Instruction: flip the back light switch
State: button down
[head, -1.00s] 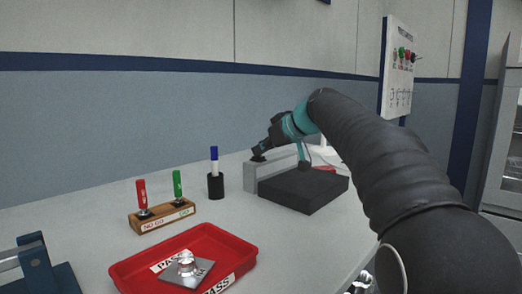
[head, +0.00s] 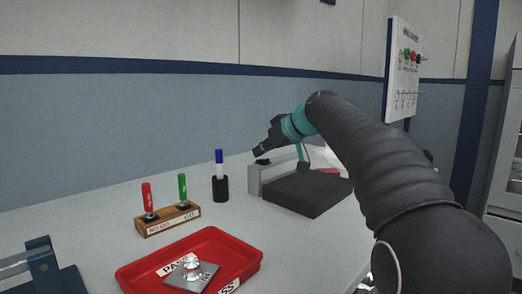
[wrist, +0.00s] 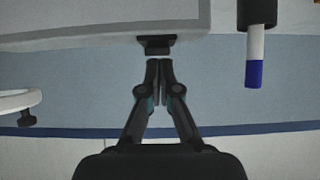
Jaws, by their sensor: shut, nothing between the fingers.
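A small black switch (head: 262,161) sits on top of a grey upright block (head: 254,179) behind a dark flat slab (head: 307,192). It also shows as a black piece (wrist: 157,44) on the edge of the grey body in the wrist view. My gripper (head: 256,152) is just above the switch in the head view. In the wrist view my gripper (wrist: 159,64) has its fingertips together and empty, in line with the switch with a small gap. Which way the switch is tipped is too small to tell.
A blue-capped marker (head: 219,164) in a black holder (head: 220,188) stands left of the block. A tool board (head: 402,75) hangs on the wall.

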jog(key=shift+r, duration=0.15)
jog(key=r, duration=0.1)
jog(key=p, duration=0.1)
jog(key=r, duration=0.1)
jog(key=shift+w+a+r, duration=0.15)
jog(key=shift+w+r, duration=0.1)
jog(key=shift+r, duration=0.05)
jog(key=s+d+r, duration=0.3)
jog(key=r, duration=0.6)
jog(key=shift+s+d+r, duration=0.2)
jog(key=shift+s+d, duration=0.1)
jog(key=shift+s, duration=0.1)
jog(key=shift+a, duration=0.1)
